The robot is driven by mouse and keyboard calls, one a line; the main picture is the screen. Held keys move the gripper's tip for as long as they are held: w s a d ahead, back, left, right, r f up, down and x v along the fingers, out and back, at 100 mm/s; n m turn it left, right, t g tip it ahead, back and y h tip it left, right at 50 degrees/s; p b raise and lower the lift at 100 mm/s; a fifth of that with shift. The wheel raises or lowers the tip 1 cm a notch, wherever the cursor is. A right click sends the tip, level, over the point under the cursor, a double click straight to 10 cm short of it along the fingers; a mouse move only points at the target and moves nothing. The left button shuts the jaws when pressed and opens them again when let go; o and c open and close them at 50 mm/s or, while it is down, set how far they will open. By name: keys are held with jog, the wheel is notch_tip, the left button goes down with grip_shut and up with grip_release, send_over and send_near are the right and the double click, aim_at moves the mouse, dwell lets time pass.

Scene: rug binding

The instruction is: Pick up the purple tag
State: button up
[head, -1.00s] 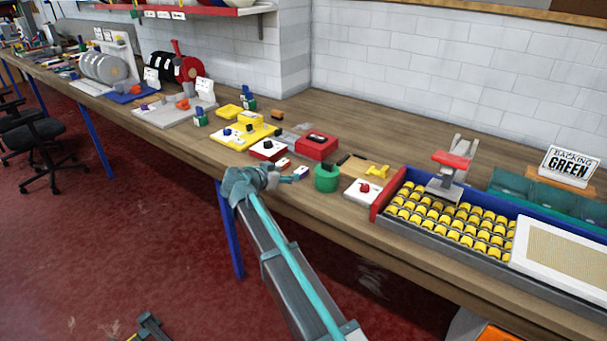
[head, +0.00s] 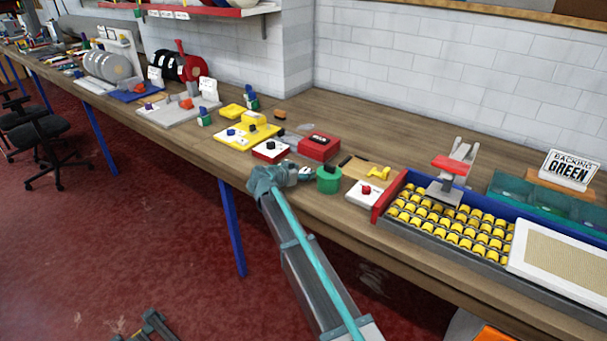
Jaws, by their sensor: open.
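I cannot clearly make out the purple tag in the head view; it may be too small to tell or hidden by my gripper. My gripper (head: 293,174) is open at the front edge of the long wooden bench (head: 345,222), just left of a green round container (head: 328,180). Its fingers are small in this view and whatever lies right behind them is hidden. I see nothing held in it.
A red box (head: 318,147) and a white block with a black knob (head: 270,150) stand behind my gripper. A yellow tray (head: 235,142) is to the left. To the right are a white block with a red knob (head: 364,195) and a rack of yellow spools (head: 450,222).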

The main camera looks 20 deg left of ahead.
jog(key=c, duration=1)
